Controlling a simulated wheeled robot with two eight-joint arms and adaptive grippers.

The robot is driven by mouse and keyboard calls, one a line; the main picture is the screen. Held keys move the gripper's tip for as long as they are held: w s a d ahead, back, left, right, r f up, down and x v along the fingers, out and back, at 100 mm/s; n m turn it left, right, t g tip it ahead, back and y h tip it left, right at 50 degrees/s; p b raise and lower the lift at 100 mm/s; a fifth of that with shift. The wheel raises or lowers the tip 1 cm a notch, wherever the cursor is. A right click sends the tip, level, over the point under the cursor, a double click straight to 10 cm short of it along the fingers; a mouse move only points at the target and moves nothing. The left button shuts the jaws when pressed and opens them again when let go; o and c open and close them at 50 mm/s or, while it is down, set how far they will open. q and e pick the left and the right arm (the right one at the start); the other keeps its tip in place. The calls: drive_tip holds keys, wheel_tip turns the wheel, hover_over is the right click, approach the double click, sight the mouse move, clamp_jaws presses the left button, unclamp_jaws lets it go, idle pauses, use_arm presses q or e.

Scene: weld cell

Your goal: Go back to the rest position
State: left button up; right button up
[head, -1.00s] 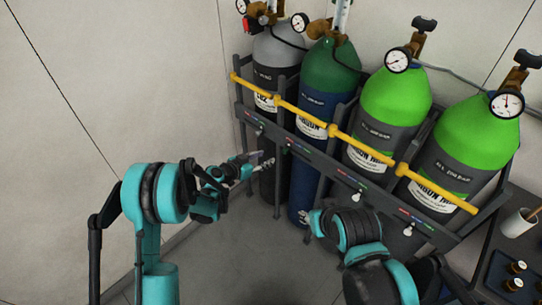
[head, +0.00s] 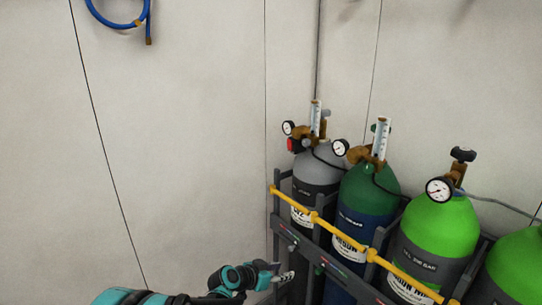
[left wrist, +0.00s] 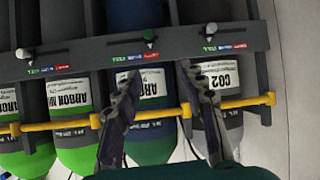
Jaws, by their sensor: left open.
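My left gripper (head: 283,272) is at the bottom of the head view, with my arm coming in low from the left. It is in front of the left end of the cylinder rack. In the left wrist view its two fingers (left wrist: 158,72) are spread apart with nothing between them. The cylinders and rack show beyond them. I cannot tell the exact gap to the rack. My right gripper is not in view.
The rack's yellow bar (head: 318,219) runs across a grey cylinder (head: 316,169), a dark green one (head: 368,184) and bright green ones (head: 438,226). Gauges and regulators stand on top. A blue hose (head: 120,20) hangs on the wall. Open space lies left.

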use_arm(q)
drive_tip(key=s+a+r+n+y, duration=0.2)
drive_tip(key=s+a+r, duration=0.4)
drive_tip(key=s, duration=0.2)
drive_tip(key=s+a+n+y, duration=0.3)
drive_tip(key=s+a, duration=0.4)
drive_tip(key=s, duration=0.4)
drive_tip(key=s+a+r+n+y, duration=0.1)
drive_tip(key=s+a+n+y, duration=0.2)
drive_tip(key=s+a, duration=0.5)
drive_tip(key=s, duration=0.3)
drive_tip(key=shift+s+a+n+g+y, duration=0.25)
drive_tip(key=shift+n+g+y, duration=0.05)
drive_tip(key=shift+g, duration=0.1)
